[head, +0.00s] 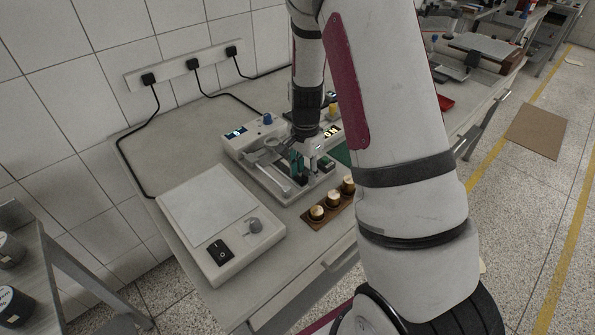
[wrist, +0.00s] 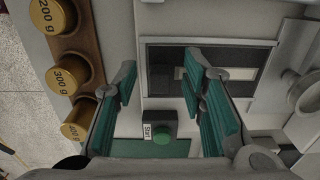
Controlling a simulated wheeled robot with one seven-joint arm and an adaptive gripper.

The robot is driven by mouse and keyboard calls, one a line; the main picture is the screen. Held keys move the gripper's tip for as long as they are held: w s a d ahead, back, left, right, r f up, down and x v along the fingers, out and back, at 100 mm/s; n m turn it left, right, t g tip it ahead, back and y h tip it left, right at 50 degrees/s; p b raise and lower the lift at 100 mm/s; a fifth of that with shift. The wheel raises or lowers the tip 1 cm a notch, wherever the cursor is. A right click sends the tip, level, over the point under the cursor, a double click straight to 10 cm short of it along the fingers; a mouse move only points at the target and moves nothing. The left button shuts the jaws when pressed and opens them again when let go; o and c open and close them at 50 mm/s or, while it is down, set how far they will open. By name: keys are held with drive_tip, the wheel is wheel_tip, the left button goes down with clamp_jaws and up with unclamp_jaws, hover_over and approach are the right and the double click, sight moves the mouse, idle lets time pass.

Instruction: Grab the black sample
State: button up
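My gripper (head: 306,168) is low over the tester (head: 262,183) on the bench, in the middle of the head view. In the wrist view its two teal-padded fingers (wrist: 160,76) are spread apart with nothing held between them. Beyond the fingertips is a framed recess (wrist: 218,53) in the tester. A dark, blackish patch (wrist: 159,79) shows in the recess between the fingertips. It may be the black sample, but I cannot tell its outline. The right finger hides part of the recess. I cannot tell whether the fingertips touch anything.
A brown holder (wrist: 86,44) with several brass weights stands beside the tester. A green start button (wrist: 162,138) is close to the fingers. A white plate device (head: 212,208) is at the front left. Dark cylinders (head: 14,303) stand on a shelf at the far left.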

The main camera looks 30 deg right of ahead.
clamp_jaws()
drive_tip(key=shift+r, duration=0.15)
